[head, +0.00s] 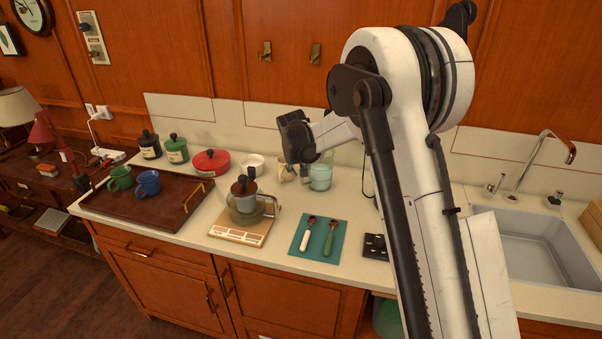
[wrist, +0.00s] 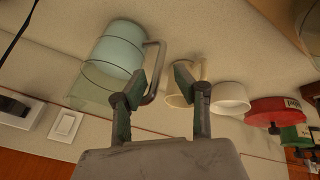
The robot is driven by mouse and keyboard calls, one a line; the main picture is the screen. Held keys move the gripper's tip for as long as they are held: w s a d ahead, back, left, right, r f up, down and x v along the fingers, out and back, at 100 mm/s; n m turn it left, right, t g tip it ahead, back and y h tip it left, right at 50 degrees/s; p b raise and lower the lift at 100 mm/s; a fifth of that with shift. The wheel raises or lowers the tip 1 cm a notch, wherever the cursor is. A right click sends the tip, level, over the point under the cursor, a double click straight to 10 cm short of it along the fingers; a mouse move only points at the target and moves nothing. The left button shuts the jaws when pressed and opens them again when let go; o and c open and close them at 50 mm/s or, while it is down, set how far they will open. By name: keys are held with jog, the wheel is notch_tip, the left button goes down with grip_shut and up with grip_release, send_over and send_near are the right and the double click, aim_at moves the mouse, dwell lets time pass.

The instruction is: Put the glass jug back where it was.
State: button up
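The glass jug (head: 320,174), with pale blue-green contents, stands at the back of the counter in the head view. In the wrist view the glass jug (wrist: 116,52) is upside down, with its grey handle toward the middle. My gripper (wrist: 158,78) is open. The handle lies between its fingers, close to the left one, and whether they touch cannot be told. In the head view my gripper (head: 298,140) is just left of the jug, its fingertips hard to make out.
A cream mug (wrist: 182,92) is close by my right finger in the wrist view. A white bowl (head: 252,163) and red pot (head: 211,162) stand farther left. The sink (head: 548,250) is right.

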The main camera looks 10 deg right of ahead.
jog(key=v, duration=0.9)
jog(key=s+d+r, duration=0.2)
jog(key=s+r, duration=0.2)
jog(key=s, duration=0.3)
jog(key=s+d+r+m+t+y, duration=0.1)
jog(key=s+r, duration=0.3)
jog(key=s, duration=0.4)
jog(key=s+d+r, duration=0.2)
jog(key=s+r, duration=0.2)
jog(key=s, duration=0.3)
jog(key=s+d+f, duration=0.1)
jog(key=s+f, duration=0.1)
jog(key=s, duration=0.9)
jog(key=s+d+f+m+t, duration=0.1)
jog(key=s+f, duration=0.1)
jog(key=s, duration=1)
jog(key=shift+s+f+m+y+b, duration=0.15)
jog(key=shift+f+m+y+b, duration=0.15)
jog(key=shift+y, duration=0.1)
jog(key=shift+d, duration=0.1)
notch_tip(320, 180, down, 4)
jog(key=b, duration=0.4)
